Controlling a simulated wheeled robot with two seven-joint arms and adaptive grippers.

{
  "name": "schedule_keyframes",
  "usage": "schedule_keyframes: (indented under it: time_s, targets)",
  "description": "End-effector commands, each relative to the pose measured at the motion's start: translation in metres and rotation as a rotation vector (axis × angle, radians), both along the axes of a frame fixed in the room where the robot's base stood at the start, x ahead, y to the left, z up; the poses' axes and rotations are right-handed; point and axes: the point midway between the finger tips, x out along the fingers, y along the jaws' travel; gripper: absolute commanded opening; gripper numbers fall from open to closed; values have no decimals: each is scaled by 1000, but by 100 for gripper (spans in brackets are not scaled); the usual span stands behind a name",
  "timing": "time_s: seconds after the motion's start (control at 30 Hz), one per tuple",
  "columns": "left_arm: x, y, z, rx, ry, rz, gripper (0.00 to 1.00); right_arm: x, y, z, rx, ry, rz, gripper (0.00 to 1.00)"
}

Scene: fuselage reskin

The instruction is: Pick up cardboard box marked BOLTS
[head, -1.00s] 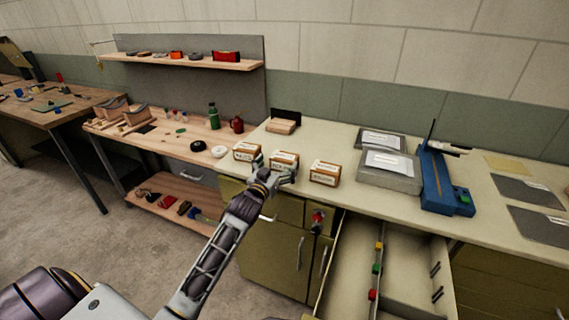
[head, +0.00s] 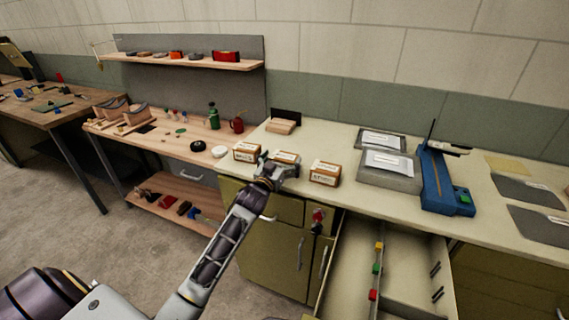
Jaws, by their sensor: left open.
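Three small brown cardboard boxes with white labels stand in a row on the pale counter: a left box (head: 247,151), a middle box (head: 287,156) and a right box (head: 325,173). The labels are too small to read, so I cannot tell which is marked BOLTS. My left gripper (head: 277,163) is open at the front of the middle box and hides much of it. I cannot tell whether the fingers touch that box. My right gripper is not in view.
Grey cases (head: 390,171) and a blue device (head: 440,180) stand to the right on the counter (head: 343,143). An open drawer (head: 392,268) juts out below. A white roll (head: 219,151) and a red can (head: 237,125) are to the left.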

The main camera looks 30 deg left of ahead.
Motion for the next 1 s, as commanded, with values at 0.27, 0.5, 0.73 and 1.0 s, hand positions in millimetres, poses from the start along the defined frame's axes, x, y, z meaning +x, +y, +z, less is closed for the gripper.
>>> schedule_keyframes:
  time_s: [0.27,0.5,0.73,1.0]
  targets:
    - [20,1,0,1,-1,1,100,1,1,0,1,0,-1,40]
    - [23,2,0,0,-1,1,100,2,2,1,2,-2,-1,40]
    - [23,2,0,0,-1,1,100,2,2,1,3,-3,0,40]
    - [23,2,0,0,-1,1,79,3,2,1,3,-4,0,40]
